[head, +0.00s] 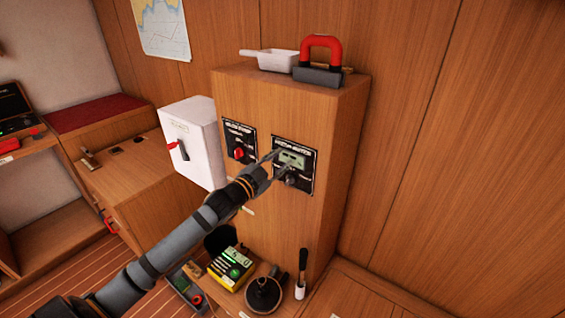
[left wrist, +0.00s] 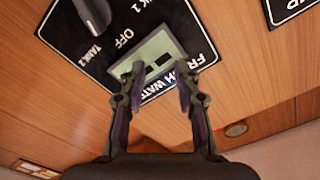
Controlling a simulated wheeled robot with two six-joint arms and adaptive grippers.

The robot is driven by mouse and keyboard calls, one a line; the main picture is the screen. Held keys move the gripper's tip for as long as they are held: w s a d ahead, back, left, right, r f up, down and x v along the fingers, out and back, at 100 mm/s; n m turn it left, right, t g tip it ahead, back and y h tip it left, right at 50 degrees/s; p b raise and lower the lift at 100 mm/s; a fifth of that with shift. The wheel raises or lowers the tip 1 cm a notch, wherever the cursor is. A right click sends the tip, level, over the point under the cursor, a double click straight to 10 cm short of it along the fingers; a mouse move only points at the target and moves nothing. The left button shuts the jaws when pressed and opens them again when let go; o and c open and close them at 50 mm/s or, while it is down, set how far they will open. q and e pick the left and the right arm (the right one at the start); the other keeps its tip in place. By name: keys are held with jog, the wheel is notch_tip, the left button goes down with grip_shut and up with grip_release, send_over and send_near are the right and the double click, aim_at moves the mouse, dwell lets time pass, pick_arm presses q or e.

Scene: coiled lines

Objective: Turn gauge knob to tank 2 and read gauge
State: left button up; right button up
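The black gauge panel (head: 307,185) is on the front of the wooden cabinet and fills much of the left wrist view (left wrist: 75,38), turned around there. Its pale display (head: 292,159) shows dark blocks in the left wrist view (left wrist: 149,53); I cannot read a value. The grey knob (head: 291,179) sits below the display. In the left wrist view the knob (left wrist: 93,14) is cut by the top edge, and one end lies near the TANK 2 lettering. My left gripper (left wrist: 160,72) is open and empty in front of the display, apart from the knob. My right gripper is out of view.
A second panel with a red knob (head: 238,153) is left of the gauge. A white box (head: 202,128) with a lever juts out further left. A white scoop (head: 277,61) and a red-handled item (head: 321,48) stand on top. A yellow device (head: 232,267) is below.

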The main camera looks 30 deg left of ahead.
pick_arm(q)
jog(key=s+a+f+n+p, duration=0.15)
jog(key=s+f+p, duration=0.25)
jog(key=p, duration=0.7)
pick_arm(e)
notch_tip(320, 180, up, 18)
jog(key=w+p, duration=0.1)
jog(key=p, duration=0.3)
pick_arm(q)
jog(key=n+b, duration=0.2)
jog(key=b, duration=0.4)
send_near(287, 182)
jog(key=w, duration=0.3)
jog(key=w+b, duration=0.2)
jog(key=b, duration=0.5)
jog(key=w+d+b, duration=0.1)
jog(key=w+b, duration=0.2)
jog(key=b, duration=0.5)
jog(key=shift+f, duration=0.2)
jog(key=shift+w+d+r+b, duration=0.1)
jog(key=shift+w+r+b, duration=0.05)
jog(key=shift+b, duration=0.3)
jog(key=shift+r, duration=0.2)
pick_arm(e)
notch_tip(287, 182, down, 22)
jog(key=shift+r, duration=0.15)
